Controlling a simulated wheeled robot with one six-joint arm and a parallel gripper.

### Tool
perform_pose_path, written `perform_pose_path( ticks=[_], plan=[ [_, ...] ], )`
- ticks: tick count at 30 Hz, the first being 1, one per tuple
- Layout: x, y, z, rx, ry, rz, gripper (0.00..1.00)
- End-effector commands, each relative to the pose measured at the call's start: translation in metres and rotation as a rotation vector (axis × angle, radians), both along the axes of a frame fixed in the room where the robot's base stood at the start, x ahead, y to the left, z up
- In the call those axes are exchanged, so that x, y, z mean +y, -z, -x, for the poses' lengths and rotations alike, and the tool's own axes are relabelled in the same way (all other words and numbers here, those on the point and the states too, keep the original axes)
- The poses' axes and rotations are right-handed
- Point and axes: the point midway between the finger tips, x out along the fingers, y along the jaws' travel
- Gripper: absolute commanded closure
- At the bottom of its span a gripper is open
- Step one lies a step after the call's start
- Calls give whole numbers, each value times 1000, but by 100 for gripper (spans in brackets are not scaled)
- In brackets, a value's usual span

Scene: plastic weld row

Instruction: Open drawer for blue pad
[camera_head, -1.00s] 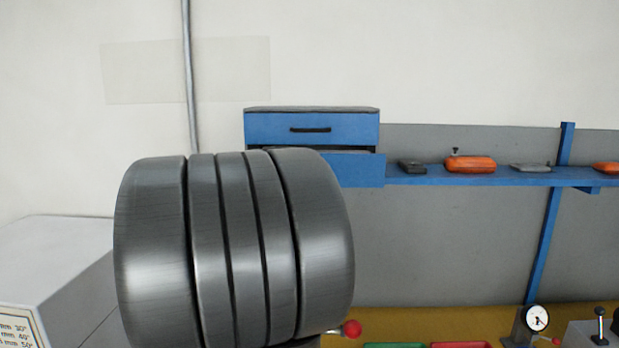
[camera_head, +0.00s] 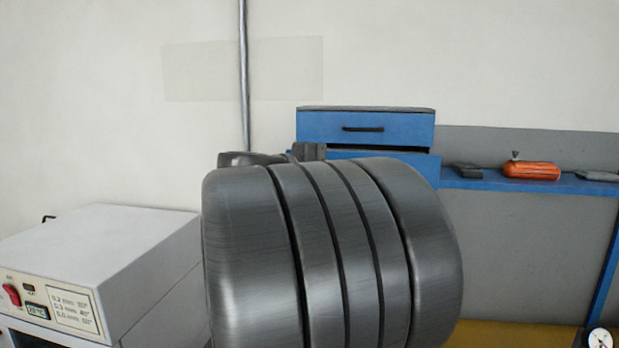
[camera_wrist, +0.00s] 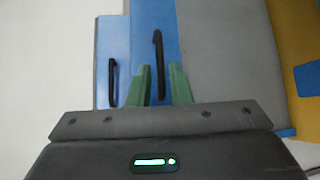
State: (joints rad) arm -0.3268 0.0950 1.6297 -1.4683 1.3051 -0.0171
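A blue two-drawer cabinet stands against the wall. Its upper drawer (camera_head: 400,125) is shut, with a black handle (camera_head: 362,128). The lower drawer (camera_head: 427,168) sticks out past the upper one, with a dark gap above its front; my arm covers most of it. In the wrist view the view is turned: the upper drawer (camera_wrist: 112,40) is at left and the nearer lower drawer (camera_wrist: 142,22) at right. My gripper (camera_wrist: 160,66) has its green fingers apart, on either side of the lower drawer's black handle (camera_wrist: 158,50). Contact is unclear. I see no blue pad.
A blue shelf (camera_head: 480,184) runs right from the cabinet, bearing an orange tool (camera_head: 531,170) and dark pieces. A white machine (camera_head: 110,250) with a control panel stands at left. A grey panel (camera_head: 510,270) lies below the shelf.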

Motion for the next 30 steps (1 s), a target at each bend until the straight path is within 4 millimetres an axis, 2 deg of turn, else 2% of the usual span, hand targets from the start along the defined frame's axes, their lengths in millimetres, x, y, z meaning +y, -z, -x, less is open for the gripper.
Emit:
perform_pose_path(
  ticks=[6,15,21,30],
  plan=[
    [32,-4,20,-2,-6,-1,82],
    [63,-10,40,-1,-3,-1,82],
    [71,-12,46,0,-2,0,82],
    [71,-12,46,0,0,0,82]
  ],
)
